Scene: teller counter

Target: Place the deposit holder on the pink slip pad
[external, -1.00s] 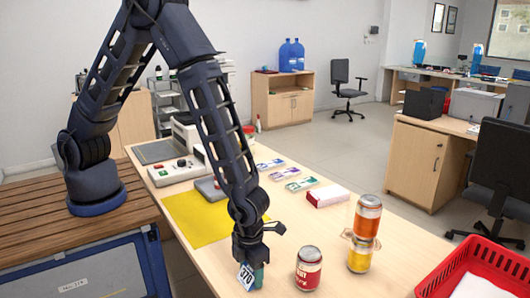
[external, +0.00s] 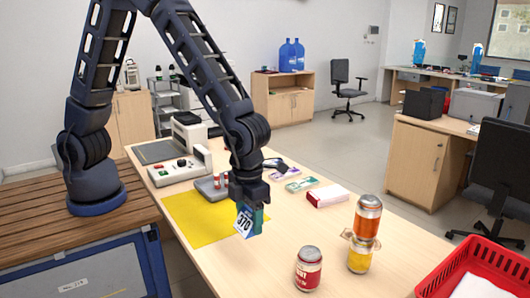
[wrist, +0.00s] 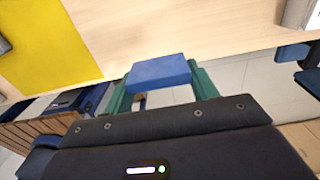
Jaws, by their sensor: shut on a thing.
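My gripper (external: 254,217) is shut on the deposit holder (external: 243,222), a small block with a white and blue face printed "370". In the wrist view the holder (wrist: 158,73) shows as a blue block between the green fingers. It hangs tilted above the counter, near the right edge of the yellow mat. Behind my gripper is a row of slip pads with coloured bands. The pinkish-purple pad (external: 287,175) is partly hidden by my arm; which pad is the pink one is hard to tell at this size.
A yellow mat (external: 190,222) lies at left. A red and white pack (external: 327,196) sits right of the pads. A red can (external: 308,268) and two stacked cans (external: 366,215) stand at the front right. A red basket (external: 465,255) is at the far right.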

